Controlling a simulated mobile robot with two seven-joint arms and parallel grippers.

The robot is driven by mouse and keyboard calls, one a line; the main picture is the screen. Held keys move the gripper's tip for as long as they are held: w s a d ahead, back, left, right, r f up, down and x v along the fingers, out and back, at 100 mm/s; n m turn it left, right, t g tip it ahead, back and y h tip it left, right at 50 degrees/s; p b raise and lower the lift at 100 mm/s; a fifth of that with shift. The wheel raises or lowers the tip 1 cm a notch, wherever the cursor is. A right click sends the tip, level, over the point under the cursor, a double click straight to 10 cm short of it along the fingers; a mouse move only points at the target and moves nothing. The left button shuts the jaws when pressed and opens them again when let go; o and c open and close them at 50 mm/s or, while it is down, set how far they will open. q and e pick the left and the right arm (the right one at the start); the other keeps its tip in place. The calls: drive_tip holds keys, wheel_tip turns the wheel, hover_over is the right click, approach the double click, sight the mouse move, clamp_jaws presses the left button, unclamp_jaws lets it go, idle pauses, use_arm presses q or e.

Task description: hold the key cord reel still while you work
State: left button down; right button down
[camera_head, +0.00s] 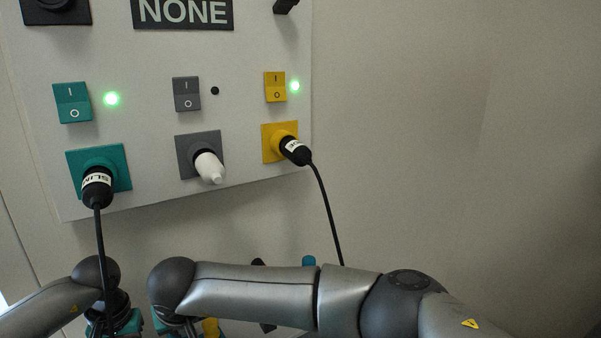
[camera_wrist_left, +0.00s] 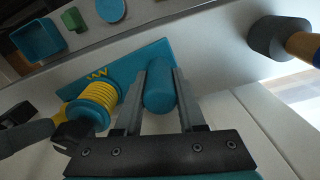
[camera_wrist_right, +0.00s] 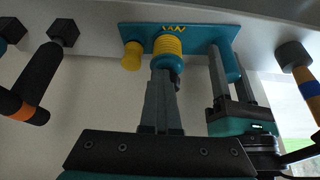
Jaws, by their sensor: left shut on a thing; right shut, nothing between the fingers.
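The key cord reel shows in the left wrist view as a ribbed yellow drum (camera_wrist_left: 98,100) on a teal plate (camera_wrist_left: 146,62) with a teal post (camera_wrist_left: 160,92). In the right wrist view, the yellow drum (camera_wrist_right: 168,42) is near the middle and the teal post (camera_wrist_right: 230,64) to its right. My left gripper (camera_wrist_left: 160,72) is shut on the teal post, one finger on each side. My right gripper (camera_wrist_right: 162,70) is shut and empty, its tips just below the drum; I cannot tell whether they touch. My right arm hides much of this area in the head view.
A wall panel (camera_head: 245,60) holds teal, grey and yellow switches and sockets. Black plugs sit in the teal (camera_head: 97,186) and yellow (camera_head: 295,150) sockets, a white one (camera_head: 209,167) in the grey. A teal tray (camera_wrist_left: 38,40) lies nearby.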

drive_tip(key=shift+s+a, duration=0.25)
drive_tip(key=shift+a, duration=0.05)
drive_tip(key=shift+s+a, duration=0.3)
drive_tip(key=shift+a, duration=0.2)
drive_tip(key=shift+a, duration=0.1)
idle(0.5)
drive_tip(key=shift+s, duration=0.1)
wheel_tip(320, 180, up, 6)
drive_tip(key=shift+s, duration=0.3)
idle(0.5)
